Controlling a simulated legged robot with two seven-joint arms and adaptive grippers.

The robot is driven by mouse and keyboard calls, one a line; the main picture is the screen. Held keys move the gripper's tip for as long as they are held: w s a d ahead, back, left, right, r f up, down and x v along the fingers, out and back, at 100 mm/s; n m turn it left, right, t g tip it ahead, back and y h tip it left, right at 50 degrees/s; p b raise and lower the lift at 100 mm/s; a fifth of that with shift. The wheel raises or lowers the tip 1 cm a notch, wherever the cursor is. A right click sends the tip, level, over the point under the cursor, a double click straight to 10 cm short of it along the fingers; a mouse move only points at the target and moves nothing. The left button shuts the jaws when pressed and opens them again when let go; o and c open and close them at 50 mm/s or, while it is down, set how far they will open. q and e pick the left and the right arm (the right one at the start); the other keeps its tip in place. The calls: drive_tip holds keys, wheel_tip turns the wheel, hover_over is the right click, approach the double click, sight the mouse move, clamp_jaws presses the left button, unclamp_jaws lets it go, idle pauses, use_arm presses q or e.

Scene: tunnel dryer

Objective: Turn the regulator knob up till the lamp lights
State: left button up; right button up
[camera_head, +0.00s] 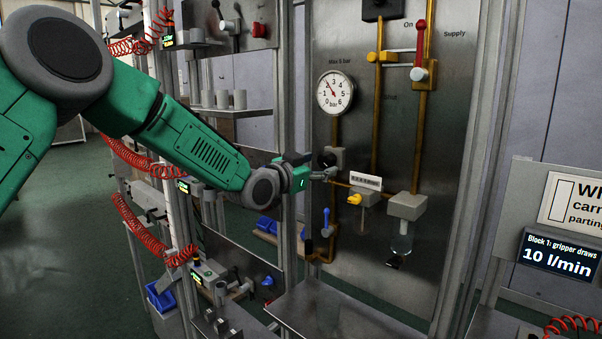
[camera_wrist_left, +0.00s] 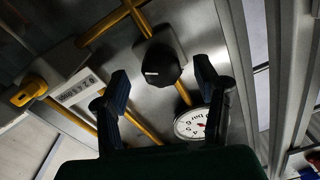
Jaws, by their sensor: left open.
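The black regulator knob (camera_head: 326,160) sits on a grey block on the steel panel, below the round gauge (camera_head: 335,92). In the left wrist view the knob (camera_wrist_left: 161,65) shows a white mark on its face. My left gripper (camera_head: 325,174) is open and close in front of the knob. In the wrist view its two fingertips (camera_wrist_left: 163,79) appear on either side of the knob, which lies between and beyond them; contact cannot be told. The gauge (camera_wrist_left: 192,123) also shows there, partly hidden by a finger. I cannot make out which part is the lamp. My right gripper is not in view.
A red-handled supply valve (camera_head: 420,45) is at the panel's top right. A white-labelled block with a yellow knob (camera_head: 355,199) sits just right of my gripper. A blue-handled valve (camera_head: 326,222) is below. A display (camera_head: 559,255) reads 10 l/min.

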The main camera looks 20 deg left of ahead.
use_arm(q)
drive_tip(key=v, duration=0.9)
drive_tip(key=shift+a+f, duration=0.15)
drive_tip(key=shift+a, duration=0.05)
